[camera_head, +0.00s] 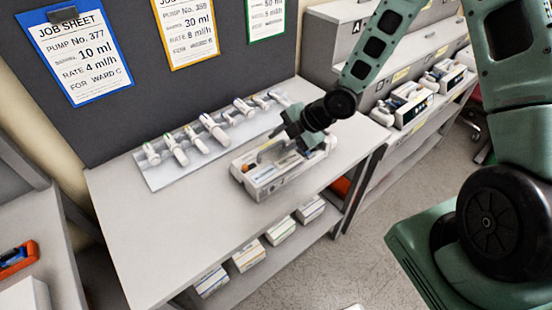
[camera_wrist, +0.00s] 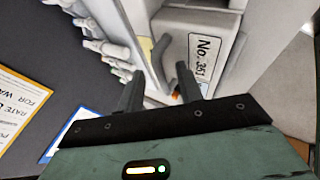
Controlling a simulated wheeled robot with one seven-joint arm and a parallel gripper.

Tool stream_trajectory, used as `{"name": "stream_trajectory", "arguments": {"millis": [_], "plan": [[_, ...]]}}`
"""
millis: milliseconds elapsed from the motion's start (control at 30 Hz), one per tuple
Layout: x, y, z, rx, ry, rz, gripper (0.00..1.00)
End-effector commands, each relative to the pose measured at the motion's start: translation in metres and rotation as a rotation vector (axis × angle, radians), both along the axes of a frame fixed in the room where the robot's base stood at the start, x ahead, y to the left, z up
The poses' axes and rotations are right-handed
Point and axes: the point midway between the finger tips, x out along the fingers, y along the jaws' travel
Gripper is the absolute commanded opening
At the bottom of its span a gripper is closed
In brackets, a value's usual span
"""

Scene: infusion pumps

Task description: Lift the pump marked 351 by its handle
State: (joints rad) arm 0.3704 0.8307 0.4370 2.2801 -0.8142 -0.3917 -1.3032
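The pump marked 351 is a white box on the grey table, seen in the head view (camera_head: 268,183). In the wrist view the pump (camera_wrist: 222,25) shows its label "No. 351" upside-down or tilted at its side. A grey curved bar that looks like its handle (camera_wrist: 160,50) lies just ahead of my fingertips. My gripper (camera_wrist: 160,78) is open, its two dark fingers apart, with nothing clearly held between them. In the head view my gripper (camera_head: 296,142) is low over the pump's far right part and hides some of it. I cannot tell whether the fingers touch the handle.
A pale tray (camera_head: 160,175) with several syringes lies behind the pump. Job sheets (camera_head: 85,55) hang on the dark board behind. Boxes (camera_head: 250,256) stand on the lower shelf. More pumps (camera_head: 405,103) stand on the right shelf. The table's left front (camera_head: 150,235) is clear.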

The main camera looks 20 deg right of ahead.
Motion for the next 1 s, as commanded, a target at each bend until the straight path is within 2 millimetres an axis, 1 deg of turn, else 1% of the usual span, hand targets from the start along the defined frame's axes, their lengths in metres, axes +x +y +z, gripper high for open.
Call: {"name": "stream_trajectory", "arguments": {"millis": [67,100,200,1000], "plan": [[-0.0001,-0.0002,0.0,0.0,0.0,0.0,0.36],[-0.0001,-0.0002,0.0001,0.0,0.0,0.0,0.25],[-0.0001,-0.0003,0.0001,0.0,0.0,0.0,0.0],[-0.0005,-0.0005,0.0001,0.0,0.001,0.0,0.0]]}}
